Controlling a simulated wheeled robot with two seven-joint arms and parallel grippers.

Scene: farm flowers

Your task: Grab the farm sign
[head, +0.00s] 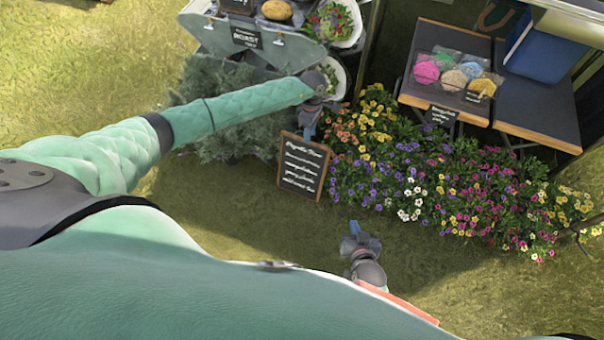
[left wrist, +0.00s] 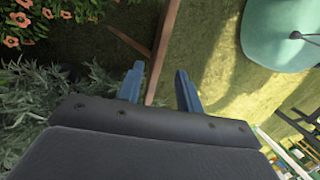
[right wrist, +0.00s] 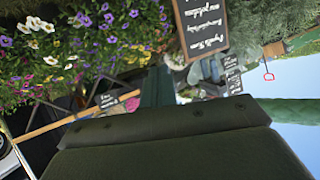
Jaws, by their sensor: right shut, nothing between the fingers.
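The farm sign (head: 303,166) is a small chalkboard with white writing and a wooden frame, upright on the grass left of the flowers. My left gripper (head: 310,132) is at the top edge of the sign in the head view. In the left wrist view its two blue fingers (left wrist: 160,88) are apart, with the sign's wooden frame (left wrist: 165,38) reaching between them; I cannot tell whether they touch it. My right gripper (head: 352,230) is shut and empty, low over the grass in front of the sign. The sign also shows in the right wrist view (right wrist: 203,22), beyond the shut fingers (right wrist: 157,87).
A bed of colourful flowers (head: 440,190) lies right of the sign. Green bushes (head: 225,135) stand to its left, below a grey stand (head: 215,40) with produce. A dark table (head: 535,105) with bagged coloured goods is at the back right. Open grass (head: 230,205) lies in front.

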